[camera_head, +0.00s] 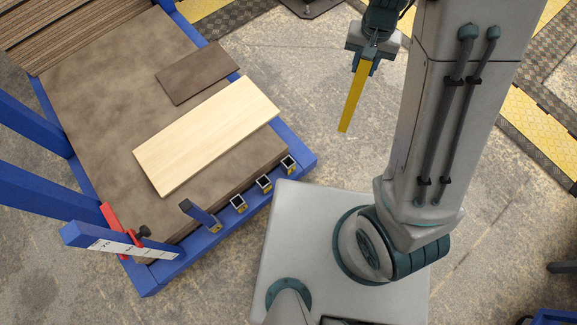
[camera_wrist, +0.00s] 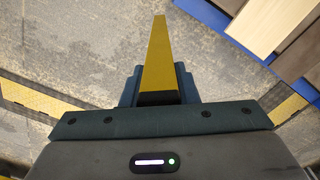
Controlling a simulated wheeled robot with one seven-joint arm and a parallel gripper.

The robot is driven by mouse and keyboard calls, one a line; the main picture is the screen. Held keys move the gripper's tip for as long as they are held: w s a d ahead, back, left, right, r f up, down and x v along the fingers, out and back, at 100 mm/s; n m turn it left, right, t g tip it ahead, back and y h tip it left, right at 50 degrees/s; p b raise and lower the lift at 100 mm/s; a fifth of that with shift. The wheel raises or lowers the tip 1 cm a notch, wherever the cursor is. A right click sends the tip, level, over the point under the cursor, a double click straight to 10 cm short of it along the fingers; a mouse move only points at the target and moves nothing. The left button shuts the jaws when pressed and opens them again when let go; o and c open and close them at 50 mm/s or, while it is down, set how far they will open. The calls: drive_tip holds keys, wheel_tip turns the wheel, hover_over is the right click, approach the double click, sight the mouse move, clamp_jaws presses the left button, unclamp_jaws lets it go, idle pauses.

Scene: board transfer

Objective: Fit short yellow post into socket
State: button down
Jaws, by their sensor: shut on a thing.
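My gripper (camera_head: 368,62) is shut on the short yellow post (camera_head: 352,98) near its upper end. The post hangs down, slightly tilted in the head view, over open floor to the right of the blue rack. In the wrist view the yellow post (camera_wrist: 159,55) sticks straight out from between the jaws. Along the rack's near blue edge are three empty square sockets: the right socket (camera_head: 289,164), the middle socket (camera_head: 264,183) and the left socket (camera_head: 238,203). A blue post (camera_head: 199,213) stands tilted in the picture beside them, at a further socket. The gripper is well apart from the sockets.
A pale wooden board (camera_head: 207,135) and a dark brown board (camera_head: 197,73) lie on the rack's brown deck (camera_head: 95,80). Blue uprights and a red clamp (camera_head: 122,225) stand at the left. The floor between rack and post is clear.

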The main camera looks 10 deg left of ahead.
drive_tip(key=s+a+f+m, duration=0.1)
drive_tip(key=s+a, duration=0.2)
drive_tip(key=s, duration=0.4)
drive_tip(key=s+a+f+m, duration=0.1)
drive_tip(key=s+a, duration=0.3)
drive_tip(key=s, duration=0.3)
drive_tip(key=w+a+f+b, duration=0.5)
drive_tip(key=a+f, duration=0.4)
drive_tip(key=f, duration=0.2)
drive_tip(key=shift+a+f, duration=0.3)
drive_tip(key=shift+a, duration=0.1)
drive_tip(key=shift+f+b, duration=0.6)
drive_tip(key=shift+f, duration=0.05)
drive_tip(key=c, duration=1.1)
unclamp_jaws()
